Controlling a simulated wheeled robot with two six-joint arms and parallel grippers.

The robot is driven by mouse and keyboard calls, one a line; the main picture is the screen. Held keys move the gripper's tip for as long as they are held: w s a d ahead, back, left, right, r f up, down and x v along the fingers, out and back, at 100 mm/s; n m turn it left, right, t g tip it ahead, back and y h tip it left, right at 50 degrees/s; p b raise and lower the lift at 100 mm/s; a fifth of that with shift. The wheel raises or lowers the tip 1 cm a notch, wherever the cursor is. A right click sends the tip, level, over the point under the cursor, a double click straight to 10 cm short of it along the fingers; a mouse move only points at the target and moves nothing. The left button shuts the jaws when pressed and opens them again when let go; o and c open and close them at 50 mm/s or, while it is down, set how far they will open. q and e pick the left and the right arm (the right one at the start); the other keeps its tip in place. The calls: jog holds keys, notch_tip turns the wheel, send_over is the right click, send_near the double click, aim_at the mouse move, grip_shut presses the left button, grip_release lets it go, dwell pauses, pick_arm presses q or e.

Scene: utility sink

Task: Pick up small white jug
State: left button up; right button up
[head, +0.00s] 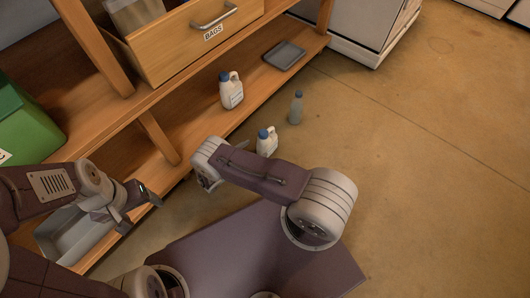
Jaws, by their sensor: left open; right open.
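A small white jug (267,145) with a blue cap stands on the floor, its lower part hidden behind my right arm. A larger-looking white jug (231,95) with a blue cap and a label stands upright on the lower wooden shelf. My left gripper (140,207) is open and empty at lower left, well away from both jugs, near a grey metal bin.
A grey-blue bottle (296,108) stands on the floor right of the jug. A dark tray (285,55) lies on the shelf. The wooden shelf unit (165,100) with a drawer (190,45) blocks the left. A green box (25,125) sits far left. Floor at right is clear.

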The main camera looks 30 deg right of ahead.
aim_at(259, 147)
jog(key=shift+a+f, duration=0.1)
jog(key=shift+f, duration=0.05)
jog(key=b+x, duration=0.1)
jog(key=x, duration=0.2)
jog(key=shift+f+b, duration=0.15)
jog(key=shift+b, duration=0.25)
jog(key=shift+w+d, duration=0.15)
jog(key=shift+d, duration=0.3)
jog(key=shift+w+d+f+b, duration=0.1)
jog(key=shift+d+f+b, duration=0.15)
jog(key=shift+b, duration=0.2)
jog(key=b+x, duration=0.3)
jog(key=x, duration=0.1)
jog(key=shift+d, duration=0.35)
jog(key=shift+r, duration=0.2)
